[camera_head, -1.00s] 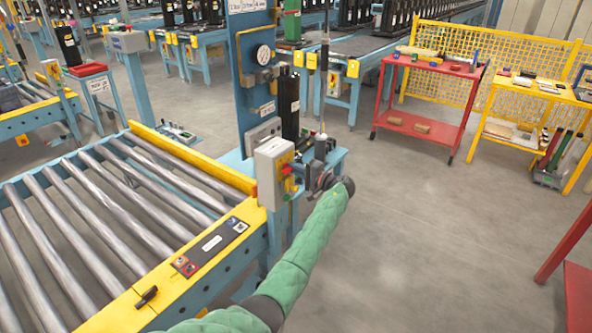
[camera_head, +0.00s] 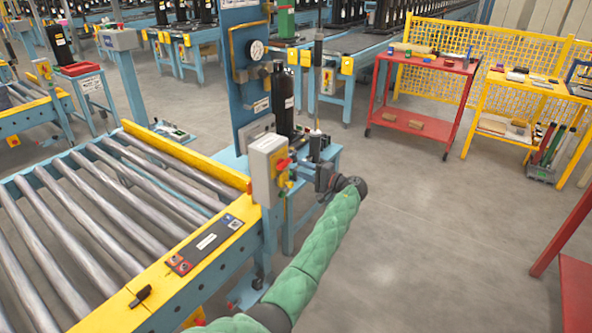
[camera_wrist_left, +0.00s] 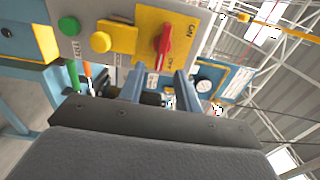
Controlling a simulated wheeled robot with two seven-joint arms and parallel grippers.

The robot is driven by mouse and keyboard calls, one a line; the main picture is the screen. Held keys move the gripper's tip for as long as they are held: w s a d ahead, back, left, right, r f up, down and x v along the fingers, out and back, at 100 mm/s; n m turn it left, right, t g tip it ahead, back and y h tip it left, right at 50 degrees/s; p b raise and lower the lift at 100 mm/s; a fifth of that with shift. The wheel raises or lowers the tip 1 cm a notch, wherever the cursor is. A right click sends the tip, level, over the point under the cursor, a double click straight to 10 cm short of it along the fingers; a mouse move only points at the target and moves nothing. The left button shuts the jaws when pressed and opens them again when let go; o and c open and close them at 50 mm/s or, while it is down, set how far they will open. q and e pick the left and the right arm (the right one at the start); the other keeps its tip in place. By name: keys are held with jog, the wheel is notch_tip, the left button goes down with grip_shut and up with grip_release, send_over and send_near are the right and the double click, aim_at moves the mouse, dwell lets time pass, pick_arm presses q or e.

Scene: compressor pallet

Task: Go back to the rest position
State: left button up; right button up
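My left arm, in a green padded sleeve, reaches up from the bottom of the head view. Its gripper (camera_head: 322,178) is just right of a grey control box (camera_head: 268,168) with a red switch, apart from it. In the left wrist view the two fingers (camera_wrist_left: 160,86) stand apart with nothing held between them. The control box (camera_wrist_left: 75,12) shows there beyond the fingers, with its red rotary switch (camera_wrist_left: 164,46), a yellow button and a green button. My right gripper is not in view.
A roller conveyor (camera_head: 205,250) with yellow rails fills the left. Behind the control box stands a blue gauge panel (camera_head: 243,85) with a black cylinder (camera_head: 283,100). A red cart (camera_head: 408,122) and a yellow table (camera_head: 530,82) stand at the back right.

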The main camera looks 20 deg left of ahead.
pick_arm(q)
jog(key=shift+v, duration=0.95)
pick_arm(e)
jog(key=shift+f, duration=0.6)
